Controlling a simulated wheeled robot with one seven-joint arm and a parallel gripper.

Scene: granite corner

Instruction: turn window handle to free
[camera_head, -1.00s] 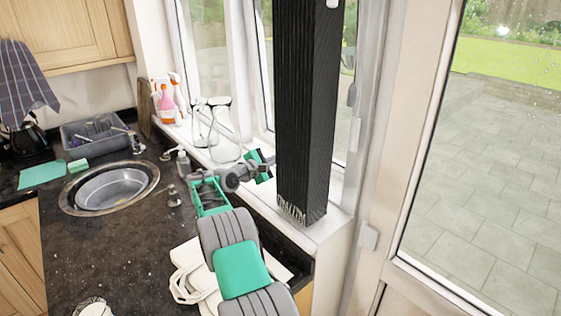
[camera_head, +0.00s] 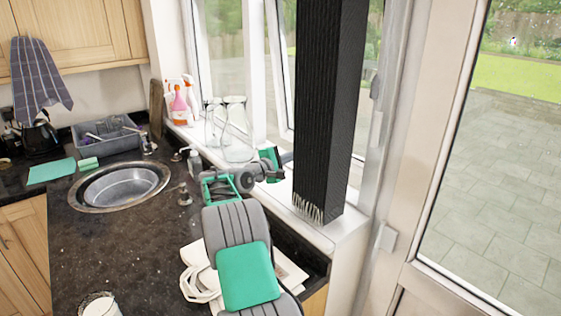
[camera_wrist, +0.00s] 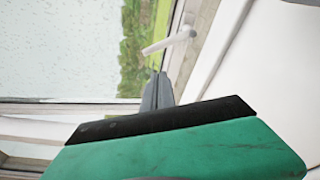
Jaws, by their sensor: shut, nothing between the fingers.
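The white window handle (camera_wrist: 170,42) shows in the wrist view, on the white window frame (camera_wrist: 187,70). Its lever points left and slightly down in that picture. My gripper (camera_wrist: 155,78) is shut and empty, its grey fingertips just below the handle in the picture, with a visible gap. Whether they are level with it in depth I cannot tell. In the head view my gripper (camera_head: 287,158) is over the sill, close to the left side of a tall dark ribbed block. I cannot make out the handle in the head view; the block covers part of the window.
The dark block (camera_head: 328,110) reaches down to the white sill (camera_head: 340,228). Glass jars (camera_head: 238,135) and spray bottles (camera_head: 180,100) stand left of my gripper on the sill. A sink (camera_head: 120,187) and a white folded cloth (camera_head: 285,270) are on the dark counter.

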